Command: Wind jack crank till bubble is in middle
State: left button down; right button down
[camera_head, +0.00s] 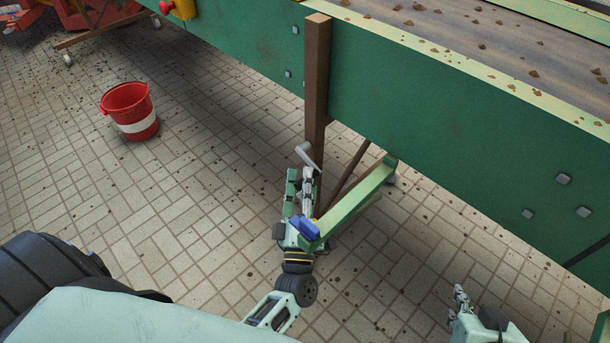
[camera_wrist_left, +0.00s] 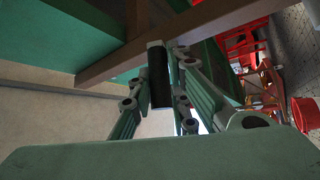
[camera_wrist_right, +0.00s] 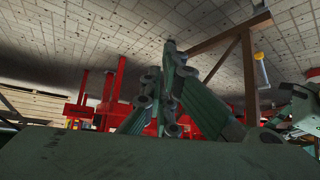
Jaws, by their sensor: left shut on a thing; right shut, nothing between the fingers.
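The grey crank (camera_head: 308,156) is beside the brown post at the side of the green machine. My left gripper (camera_head: 299,190) is at the crank. In the left wrist view, its fingers (camera_wrist_left: 166,95) are shut around the crank's black handle (camera_wrist_left: 160,80), below a pale grey crank end. My right gripper (camera_head: 459,297) is low at the right in the head view, apart from the machine. It is shut and empty, and its fingers show in the right wrist view (camera_wrist_right: 172,75). I cannot make out a level or its bubble.
The green machine (camera_head: 420,110) with a dirt-strewn belt spans the upper right. A brown post (camera_head: 317,80) stands at its side. A green bar (camera_head: 350,200) runs beside my left gripper. A red bucket (camera_head: 127,100) stands on the open paved floor at left.

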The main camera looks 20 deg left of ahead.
pick_arm(q)
jog(key=shift+d+r+n+g+p, duration=0.15)
jog(key=shift+r+n+g+p, duration=0.4)
jog(key=shift+p, duration=0.35)
jog(key=shift+r, duration=0.1)
jog(key=shift+r+n+g+p, duration=0.15)
jog(key=shift+n+g+p, duration=0.1)
jog(key=shift+n+p, duration=0.5)
jog(key=shift+p, duration=0.55)
pick_arm(e)
jog(key=s+d+f+g+h, duration=0.1)
jog(key=s+d+f+g, duration=0.2)
jog(key=s, duration=0.6)
jog(key=shift+f+g, duration=1.2)
pick_arm(q)
jog(key=c, duration=1.6)
grip_release()
jog(key=shift+c, duration=0.2)
jog(key=shift+g, duration=0.3)
